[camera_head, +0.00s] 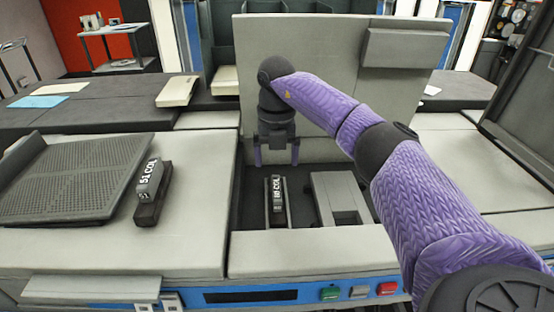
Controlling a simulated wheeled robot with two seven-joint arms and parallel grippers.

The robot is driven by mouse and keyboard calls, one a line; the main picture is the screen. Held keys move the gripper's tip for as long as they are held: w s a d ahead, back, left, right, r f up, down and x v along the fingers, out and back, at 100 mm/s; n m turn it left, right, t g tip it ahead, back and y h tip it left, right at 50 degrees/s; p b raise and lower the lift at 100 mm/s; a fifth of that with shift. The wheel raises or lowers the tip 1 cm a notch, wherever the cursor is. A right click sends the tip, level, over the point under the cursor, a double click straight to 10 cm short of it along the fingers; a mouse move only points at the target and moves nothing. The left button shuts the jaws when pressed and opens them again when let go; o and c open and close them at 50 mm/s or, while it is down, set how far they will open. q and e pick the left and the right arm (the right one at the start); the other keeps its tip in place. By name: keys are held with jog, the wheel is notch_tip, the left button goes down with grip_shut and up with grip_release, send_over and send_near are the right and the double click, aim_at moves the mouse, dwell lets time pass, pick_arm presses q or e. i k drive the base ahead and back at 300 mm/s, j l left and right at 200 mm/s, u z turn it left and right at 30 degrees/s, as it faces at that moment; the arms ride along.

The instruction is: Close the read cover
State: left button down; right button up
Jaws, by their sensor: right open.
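The read cover seems to be the large light grey panel (205,190) with a raised box (405,48) at its upper right; it stands upright, open, behind the machine's dark recess (248,235). My right gripper (276,160) points down, open and empty, in front of the panel's lower left part and above the recess. I cannot tell whether it touches the panel. A block marked "80 COL" (277,196) sits in a slot below the gripper. My left gripper is not in view.
A block marked "51 COL" (150,185) stands on the left grey top beside a ribbed dark tray (75,175). A grey frame (340,200) is in the recess. Green (330,293), grey (359,292) and red (387,289) buttons line the front edge. A dark panel rises at right.

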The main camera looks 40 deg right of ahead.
aim_at(385, 63)
jog(key=k, duration=1.5)
